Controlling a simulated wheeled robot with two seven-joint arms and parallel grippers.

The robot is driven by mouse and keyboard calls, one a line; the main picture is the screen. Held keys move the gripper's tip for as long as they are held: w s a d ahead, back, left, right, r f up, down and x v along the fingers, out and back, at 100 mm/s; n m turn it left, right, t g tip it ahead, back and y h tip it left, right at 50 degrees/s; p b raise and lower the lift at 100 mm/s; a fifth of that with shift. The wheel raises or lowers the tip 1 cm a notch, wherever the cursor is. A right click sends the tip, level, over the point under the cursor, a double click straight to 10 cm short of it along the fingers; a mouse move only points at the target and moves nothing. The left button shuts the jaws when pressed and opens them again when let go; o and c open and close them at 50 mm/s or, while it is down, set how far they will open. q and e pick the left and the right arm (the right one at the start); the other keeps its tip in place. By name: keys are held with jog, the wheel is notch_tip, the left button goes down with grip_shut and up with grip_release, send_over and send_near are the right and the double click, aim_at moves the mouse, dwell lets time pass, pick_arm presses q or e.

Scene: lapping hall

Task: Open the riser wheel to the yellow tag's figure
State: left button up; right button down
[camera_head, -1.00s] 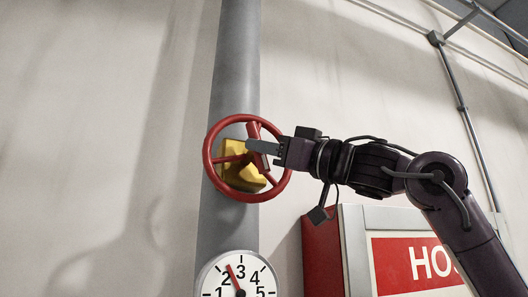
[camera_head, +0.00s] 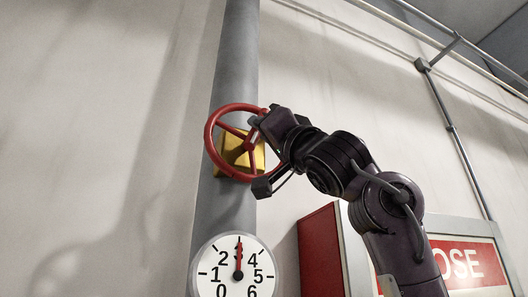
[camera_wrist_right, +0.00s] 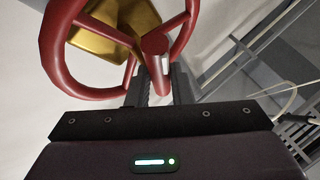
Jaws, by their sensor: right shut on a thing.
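The red riser wheel (camera_head: 209,150) stands in front of a yellow block (camera_head: 232,165) on the grey riser pipe (camera_head: 235,60). No figure can be read on the yellow block, and I see no separate tag. My right gripper (camera_head: 258,122) is at the wheel's upper right side. In the wrist view its fingers (camera_wrist_right: 160,85) are shut on the wheel's red handle (camera_wrist_right: 156,48). The round white gauge (camera_head: 237,270) below the wheel has a red needle pointing straight up, at the 3 position between 2 and 4; the needle covers that numeral. My left gripper is out of view.
A red and white hose cabinet (camera_head: 325,250) stands at the lower right, partly behind my right arm. A thin conduit (camera_head: 455,135) runs down the wall at the right. The wall left of the pipe is bare.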

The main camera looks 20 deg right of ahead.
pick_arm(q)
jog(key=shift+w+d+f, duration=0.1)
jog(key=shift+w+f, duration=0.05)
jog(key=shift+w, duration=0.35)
pick_arm(e)
jog(key=shift+d+r+m+t+h, duration=0.1)
jog(key=shift+m+t+h, duration=0.3)
jog(key=shift+m+h, duration=0.25)
jog(key=c, duration=1.6)
grip_release()
jog(key=o, duration=0.3)
jog(key=shift+w, duration=0.1)
pick_arm(q)
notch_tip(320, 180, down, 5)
jog(key=b, duration=0.5)
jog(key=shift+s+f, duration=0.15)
pick_arm(e)
jog(key=v, duration=0.7)
jog(key=shift+s+f, duration=0.2)
jog(key=shift+f, duration=0.15)
